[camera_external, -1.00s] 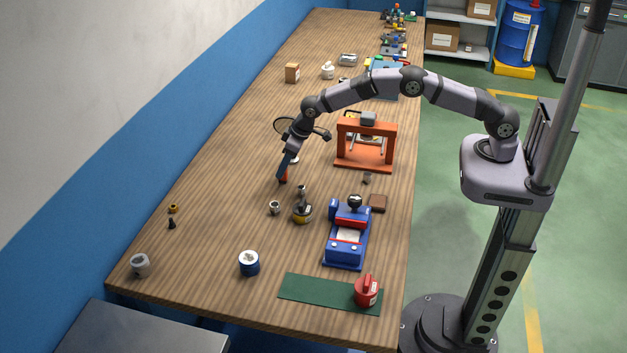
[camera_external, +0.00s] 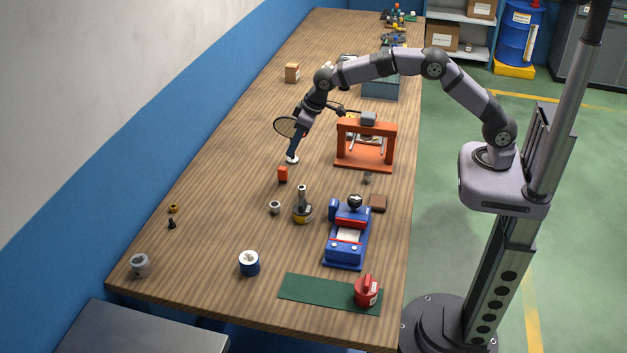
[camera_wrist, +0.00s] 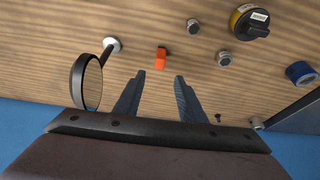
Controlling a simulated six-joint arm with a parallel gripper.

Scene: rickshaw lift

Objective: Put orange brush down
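The orange brush (camera_external: 283,174) rests on the wooden table, showing as a small orange block. It also shows in the wrist view (camera_wrist: 161,57), just beyond the fingertips. My gripper (camera_external: 293,156) is above the table, a little farther up the picture than the brush and apart from it. In the wrist view my gripper (camera_wrist: 159,76) has its two blue-grey fingers spread, with nothing between them. The brush's bristles cannot be made out.
A round framed lens or mirror on a stand (camera_wrist: 86,82) is close to my gripper's left in the wrist view. An orange frame press (camera_external: 365,145), a yellow-and-black pot (camera_external: 302,213) and a small metal nut (camera_external: 275,207) stand nearby.

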